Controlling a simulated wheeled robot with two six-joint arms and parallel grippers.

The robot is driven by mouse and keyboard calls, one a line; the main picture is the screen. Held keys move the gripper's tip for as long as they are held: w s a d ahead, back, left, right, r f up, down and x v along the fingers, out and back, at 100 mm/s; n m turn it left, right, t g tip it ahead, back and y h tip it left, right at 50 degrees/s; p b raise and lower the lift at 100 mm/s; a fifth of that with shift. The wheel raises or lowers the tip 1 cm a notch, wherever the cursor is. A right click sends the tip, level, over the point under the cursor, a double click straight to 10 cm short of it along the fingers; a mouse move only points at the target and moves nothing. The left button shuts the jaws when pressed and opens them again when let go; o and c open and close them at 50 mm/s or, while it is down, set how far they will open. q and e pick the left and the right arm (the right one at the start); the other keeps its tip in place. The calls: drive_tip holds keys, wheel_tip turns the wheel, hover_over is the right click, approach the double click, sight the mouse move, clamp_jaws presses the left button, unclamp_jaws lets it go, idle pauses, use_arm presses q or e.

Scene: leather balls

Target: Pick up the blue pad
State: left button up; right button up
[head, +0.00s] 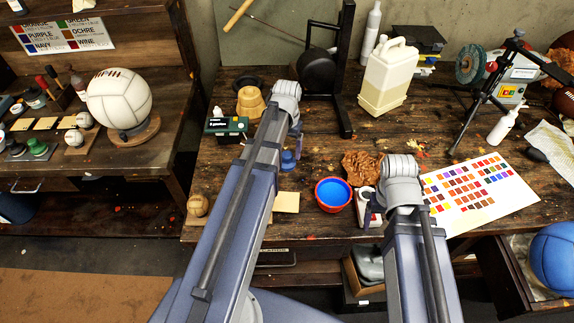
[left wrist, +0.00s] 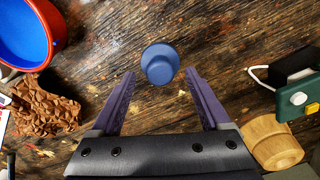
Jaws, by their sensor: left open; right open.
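The blue pad (left wrist: 159,64) is a small round blue piece on the wooden workbench. In the left wrist view it lies just ahead of my left gripper (left wrist: 160,75), centred between the two open fingertips, with no visible contact. The pad also shows in the head view (head: 288,160), just below my left gripper (head: 297,130), whose jaws are mostly hidden there by the wrist. My right gripper (head: 376,204) is low over the bench front beside the red bowl, largely hidden by its own wrist.
A red bowl of blue paint (head: 333,194) and crumpled brown leather (head: 362,166) lie right of the pad. A green box (head: 226,125) and a wooden form (head: 250,102) stand to its left. A black stand (head: 342,75) rises behind. Bare wood surrounds the pad.

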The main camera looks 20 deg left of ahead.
sight(287, 154)
use_arm(q)
wheel_tip(287, 154, down, 3)
drive_tip(key=shift+f+b, duration=0.1)
drive_tip(key=shift+b, duration=0.95)
use_arm(e)
wheel_tip(287, 154, down, 3)
drive_tip(key=shift+r, duration=0.1)
use_arm(q)
drive_tip(key=shift+c, duration=0.2)
clamp_jaws()
